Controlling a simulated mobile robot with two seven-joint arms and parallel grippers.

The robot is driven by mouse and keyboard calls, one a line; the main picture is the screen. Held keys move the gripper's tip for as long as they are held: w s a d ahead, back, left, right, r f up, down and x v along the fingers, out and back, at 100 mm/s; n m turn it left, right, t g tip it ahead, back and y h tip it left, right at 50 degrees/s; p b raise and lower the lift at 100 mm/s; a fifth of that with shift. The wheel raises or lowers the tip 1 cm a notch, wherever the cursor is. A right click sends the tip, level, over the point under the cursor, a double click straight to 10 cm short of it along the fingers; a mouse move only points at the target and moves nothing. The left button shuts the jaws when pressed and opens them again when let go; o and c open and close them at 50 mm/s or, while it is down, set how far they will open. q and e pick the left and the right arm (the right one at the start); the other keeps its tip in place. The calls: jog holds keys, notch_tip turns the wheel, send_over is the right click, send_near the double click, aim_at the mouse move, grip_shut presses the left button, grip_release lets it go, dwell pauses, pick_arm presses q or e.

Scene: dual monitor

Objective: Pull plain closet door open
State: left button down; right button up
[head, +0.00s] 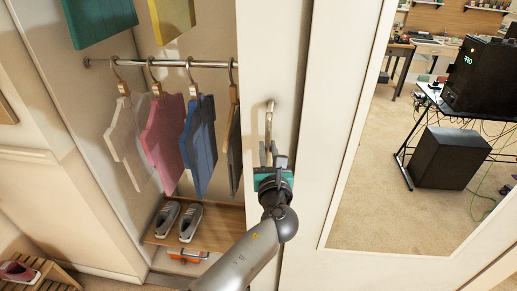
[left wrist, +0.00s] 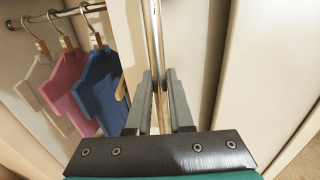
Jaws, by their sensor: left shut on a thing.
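The plain closet door (head: 272,50) is a cream panel in the middle of the head view. The closet interior shows open to its left. A slim vertical metal handle (head: 269,112) is on the door, and it also shows in the left wrist view (left wrist: 154,40). My left gripper (head: 272,157) is shut on the lower part of the handle. In the left wrist view its two fingers (left wrist: 159,80) stand on either side of the bar. The fingers hide part of the handle. My right gripper is not in view.
Several garments (head: 200,145) hang from a rail (head: 190,63) left of the door, above a wooden shelf with grey shoes (head: 178,222). A mirrored panel (head: 360,205) is to the right, showing a desk and black boxes. A low shoe rack (head: 40,274) stands bottom left.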

pick_arm(q)
jog(key=c, duration=0.8)
grip_release()
jog(key=s+d, duration=0.1)
jog(key=s, duration=1.4)
jog(key=shift+d+p, duration=0.4)
